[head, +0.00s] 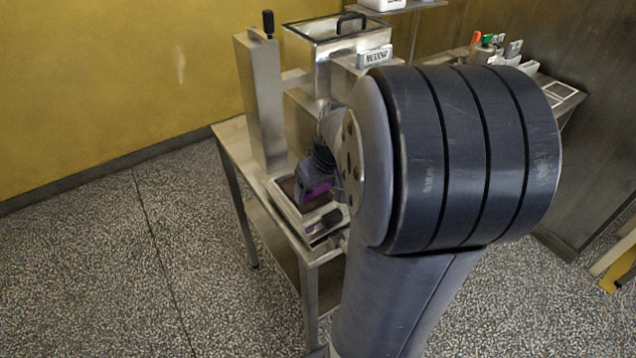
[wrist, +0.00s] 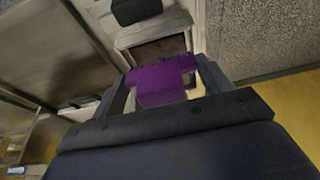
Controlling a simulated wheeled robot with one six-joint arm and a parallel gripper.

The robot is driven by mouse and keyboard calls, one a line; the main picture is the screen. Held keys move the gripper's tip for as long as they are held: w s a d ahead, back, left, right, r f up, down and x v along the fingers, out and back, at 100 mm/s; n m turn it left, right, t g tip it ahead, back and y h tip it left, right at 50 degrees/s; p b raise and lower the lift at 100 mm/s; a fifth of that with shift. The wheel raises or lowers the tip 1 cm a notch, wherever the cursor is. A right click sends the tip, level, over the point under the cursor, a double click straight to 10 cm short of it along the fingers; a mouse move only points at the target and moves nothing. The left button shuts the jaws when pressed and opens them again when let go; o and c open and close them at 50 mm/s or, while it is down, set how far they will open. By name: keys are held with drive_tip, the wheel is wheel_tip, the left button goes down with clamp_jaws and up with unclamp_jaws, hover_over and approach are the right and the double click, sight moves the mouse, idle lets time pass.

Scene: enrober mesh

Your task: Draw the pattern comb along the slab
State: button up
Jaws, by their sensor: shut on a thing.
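My gripper (wrist: 163,90) is shut on the purple pattern comb (wrist: 160,78), which shows in the middle of the wrist view with its toothed edge facing the tray. In the head view the comb (head: 318,190) is a small purple patch over the tray, partly hidden by my gripper and arm. The brown slab (wrist: 160,50) lies in a metal tray (wrist: 130,38) with a dark handle block (wrist: 136,10) at its end. In the head view the tray (head: 283,207) sits at the table's near corner. I cannot tell whether the comb touches the slab.
The metal table (head: 230,140) carries a tall steel column (head: 262,105) and a steel machine with a lidded hopper (head: 325,50) behind the tray. A side bench (head: 560,92) with coloured-handled tools stands at the back right. Open speckled floor (head: 110,250) lies to the left.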

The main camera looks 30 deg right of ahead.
wheel_tip(320, 180, down, 2)
drive_tip(key=shift+f+b, duration=0.2)
drive_tip(key=shift+b, duration=0.5)
drive_tip(key=w, duration=0.3)
drive_tip(key=shift+w+a+r+p, duration=0.1)
drive_tip(key=shift+w+r+p, duration=0.15)
drive_tip(key=shift+p, duration=0.15)
drive_tip(key=shift+w+a+f+p, duration=0.1)
drive_tip(key=shift+w+p, duration=0.2)
drive_tip(key=shift+w, duration=1.45)
drive_tip(key=shift+w+f+p, duration=0.1)
drive_tip(key=shift+w+p, duration=0.15)
drive_tip(key=shift+w, duration=1.45)
drive_tip(key=shift+f+b, duration=0.3)
drive_tip(key=shift+f, duration=0.05)
drive_tip(key=shift+s+b, duration=1.25)
drive_tip(key=shift+s, duration=2.5)
